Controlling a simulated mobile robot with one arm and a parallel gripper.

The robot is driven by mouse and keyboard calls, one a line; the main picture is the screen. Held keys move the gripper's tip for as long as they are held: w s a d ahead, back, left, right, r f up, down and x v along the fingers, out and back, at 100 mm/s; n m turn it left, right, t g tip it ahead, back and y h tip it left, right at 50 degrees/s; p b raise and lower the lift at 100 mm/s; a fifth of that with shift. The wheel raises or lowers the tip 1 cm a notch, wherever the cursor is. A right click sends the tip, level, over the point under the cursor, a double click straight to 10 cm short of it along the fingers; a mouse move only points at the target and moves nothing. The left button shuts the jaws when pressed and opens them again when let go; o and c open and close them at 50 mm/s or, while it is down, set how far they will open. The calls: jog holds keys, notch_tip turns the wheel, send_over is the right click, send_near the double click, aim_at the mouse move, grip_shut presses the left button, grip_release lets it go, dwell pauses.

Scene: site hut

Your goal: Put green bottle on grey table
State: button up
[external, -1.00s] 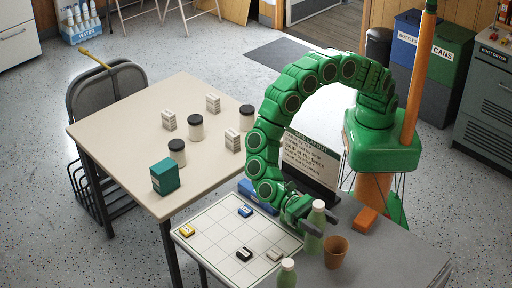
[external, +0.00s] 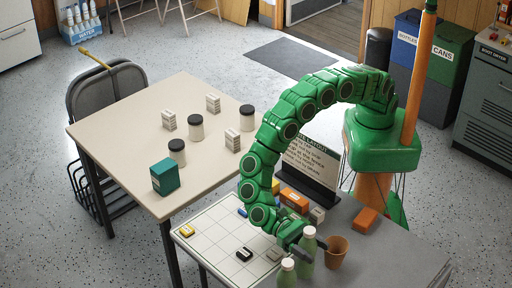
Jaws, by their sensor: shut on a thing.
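A green bottle (external: 306,257) with a pale cap is upright in my gripper (external: 298,243), which is shut on it. It is over or on the grey table (external: 395,248), left of a brown cup; I cannot tell whether its base touches. A second green bottle (external: 287,274) with a pale cap stands just in front and to the left, partly cut off by the bottom edge. My fingers are partly hidden by the held bottle and the wrist.
A white grid board (external: 205,240) with small coloured blocks lies to the left. The brown cup (external: 336,252) and an orange block (external: 365,220) are to the right. A sign (external: 308,165) and several small boxes stand behind. The grey table's right part is clear.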

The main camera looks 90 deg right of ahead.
aim_at(318, 264)
jog(key=shift+f, duration=1.45)
jog(key=o, duration=1)
jog(key=shift+f, duration=0.1)
jog(key=shift+o, duration=0.2)
jog(key=shift+w+d, duration=0.2)
jog(key=shift+d, duration=0.05)
jog(key=v, duration=1.1)
jog(key=shift+w+d, duration=0.15)
